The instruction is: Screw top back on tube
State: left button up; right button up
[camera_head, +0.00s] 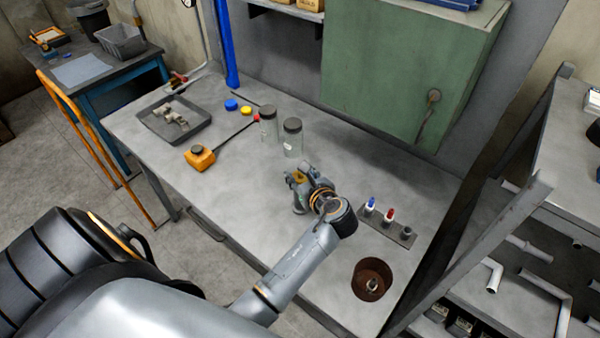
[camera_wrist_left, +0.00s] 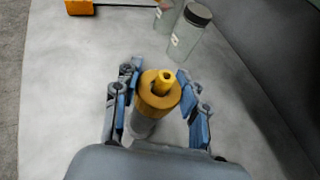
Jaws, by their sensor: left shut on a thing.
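In the left wrist view, a grey tube (camera_wrist_left: 143,128) carries a yellow-brown round top (camera_wrist_left: 160,94) with a small yellow nozzle in its centre. The top sits at the tube's upper end; whether it is threaded on cannot be told. My left gripper (camera_head: 299,180) is over the middle of the workbench in the head view. In the left wrist view, my left gripper (camera_wrist_left: 160,97) has its blue-padded fingers on both sides of the top, shut on it. The exact contact is partly hidden. My right gripper is not in view.
Two glass jars (camera_head: 292,140) stand behind my left gripper on the workbench (camera_head: 235,185). A rack (camera_head: 399,236) with small blue- and red-capped bottles and a brown round container (camera_head: 372,279) lie to the right. A grey tray (camera_head: 160,128) and an orange tool (camera_head: 199,158) are left.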

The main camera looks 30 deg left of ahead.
pick_arm(q)
jog(key=o, duration=1.4)
jog(key=shift+c, duration=0.2)
jog(key=v, duration=0.7)
jog(key=shift+s+d, duration=0.15)
jog(key=shift+d, duration=0.05)
